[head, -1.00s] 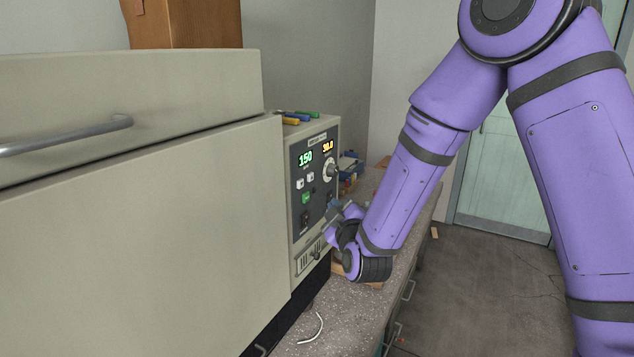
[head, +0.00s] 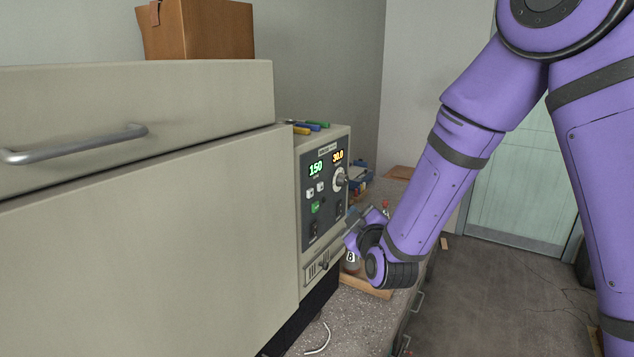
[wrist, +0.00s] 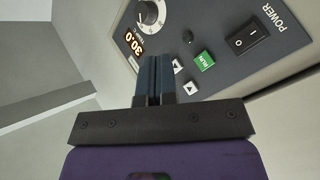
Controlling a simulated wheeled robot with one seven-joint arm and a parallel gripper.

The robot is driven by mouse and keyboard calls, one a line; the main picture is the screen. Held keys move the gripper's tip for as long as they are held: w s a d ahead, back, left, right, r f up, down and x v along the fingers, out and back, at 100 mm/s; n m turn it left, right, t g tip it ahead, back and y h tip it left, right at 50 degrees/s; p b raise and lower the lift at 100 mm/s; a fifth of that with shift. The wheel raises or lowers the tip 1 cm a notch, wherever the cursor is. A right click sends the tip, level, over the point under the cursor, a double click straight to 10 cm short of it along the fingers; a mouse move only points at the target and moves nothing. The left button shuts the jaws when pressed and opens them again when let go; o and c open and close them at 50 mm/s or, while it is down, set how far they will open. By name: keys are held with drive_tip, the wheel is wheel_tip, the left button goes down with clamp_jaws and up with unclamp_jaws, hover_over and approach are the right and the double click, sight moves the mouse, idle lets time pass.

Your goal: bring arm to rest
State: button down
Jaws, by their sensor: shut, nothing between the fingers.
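My purple arm (head: 462,150) reaches down from the upper right in the head view. My gripper (wrist: 153,62) is shut and empty, its two dark fingers side by side in the wrist view. In the head view the gripper (head: 358,222) is just in front of the right side of the oven's control panel (head: 323,187). The wrist view shows the fingers pointing toward the panel, near the green RUN button (wrist: 204,61), arrow buttons and knob (wrist: 151,14). I cannot tell the exact gap to the panel.
The beige oven (head: 150,220) with a bar handle (head: 75,145) fills the left. A wooden tray (head: 368,287) with a bottle marked B (head: 351,262) sits on the bench below the wrist. The floor at right (head: 490,300) is mostly clear.

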drive_tip(key=s+d+r+m+g+h, duration=0.1)
drive_tip(key=s+d+r+m+g, duration=0.5)
drive_tip(key=s+d+r, duration=0.55)
drive_tip(key=s+d+r+m+g+h, duration=0.1)
drive_tip(key=s+d+m+g, duration=0.1)
drive_tip(key=s, duration=0.9)
drive_tip(key=s+d+r+m+g+h, duration=0.1)
drive_tip(key=s+d+r+m+g, duration=0.1)
drive_tip(key=s+d, duration=0.4)
drive_tip(key=s+m+g, duration=0.1)
drive_tip(key=s+g, duration=0.1)
drive_tip(key=s, duration=0.3)
drive_tip(key=shift+m+g, duration=0.3)
idle(0.4)
